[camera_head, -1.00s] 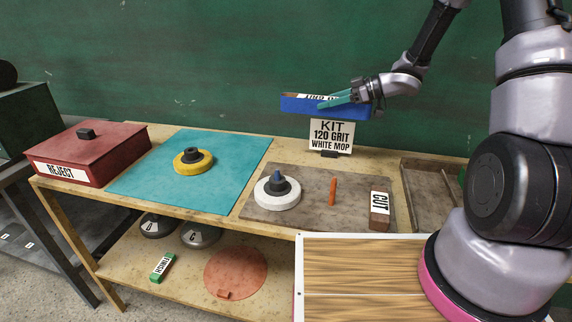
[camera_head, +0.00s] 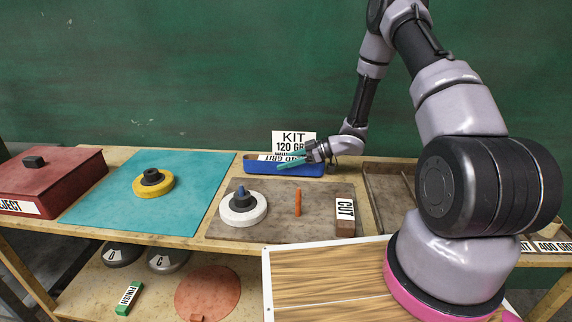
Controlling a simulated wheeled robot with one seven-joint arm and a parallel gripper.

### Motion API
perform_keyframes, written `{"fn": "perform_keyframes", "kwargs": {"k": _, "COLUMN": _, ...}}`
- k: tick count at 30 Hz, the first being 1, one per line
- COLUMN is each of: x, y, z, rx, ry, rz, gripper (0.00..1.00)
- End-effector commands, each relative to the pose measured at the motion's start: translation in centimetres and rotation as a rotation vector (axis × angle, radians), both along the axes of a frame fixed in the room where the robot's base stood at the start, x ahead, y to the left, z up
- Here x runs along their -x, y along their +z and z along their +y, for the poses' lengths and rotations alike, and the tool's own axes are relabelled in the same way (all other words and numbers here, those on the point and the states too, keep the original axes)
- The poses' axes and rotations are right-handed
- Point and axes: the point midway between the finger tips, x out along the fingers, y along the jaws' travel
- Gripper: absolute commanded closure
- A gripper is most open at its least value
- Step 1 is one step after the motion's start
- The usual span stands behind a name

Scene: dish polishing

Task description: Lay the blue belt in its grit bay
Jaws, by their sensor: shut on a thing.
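The blue belt (camera_head: 258,168) is a long blue block with a white label that reads upside down. It is at the back of the bench in front of the kit sign (camera_head: 293,139). My gripper (camera_head: 291,163), with teal fingers, is shut on it from the right and covers part of its label. I cannot tell whether the belt touches the bench. A brown divided tray (camera_head: 374,197) lies to the right, largely hidden behind my arm. A "400 GRIT" label (camera_head: 552,247) shows on the front edge at far right; other bay labels are hidden.
A grey-brown mat (camera_head: 270,225) holds a white wheel (camera_head: 243,208), an orange stick (camera_head: 298,202) and a "CUT" block (camera_head: 345,222). A teal mat (camera_head: 105,205) carries a yellow wheel (camera_head: 153,184). A red reject box (camera_head: 50,184) stands left. The bench is clear just left of the belt.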

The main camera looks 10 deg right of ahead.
Motion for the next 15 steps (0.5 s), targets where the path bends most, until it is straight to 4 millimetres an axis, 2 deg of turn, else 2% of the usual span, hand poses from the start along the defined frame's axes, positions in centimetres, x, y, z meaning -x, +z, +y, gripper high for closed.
{"fn": "perform_keyframes", "kwargs": {"k": 2, "x": 0.03, "y": -0.81, "z": 0.04, "rx": 0.000, "ry": 0.000, "rz": 0.001, "gripper": 1.00}}
{"fn": "perform_keyframes", "kwargs": {"k": 13, "x": 0.02, "y": -1.21, "z": 0.01, "rx": -0.001, "ry": 0.000, "rz": 0.001, "gripper": 1.00}}
{"fn": "perform_keyframes", "kwargs": {"k": 14, "x": 0.02, "y": -1.17, "z": 0.01, "rx": 0.000, "ry": 0.000, "rz": 0.000, "gripper": 0.34}}
{"fn": "perform_keyframes", "kwargs": {"k": 15, "x": 0.02, "y": -1.15, "z": 0.01, "rx": 0.000, "ry": 0.000, "rz": 0.000, "gripper": 0.33}}
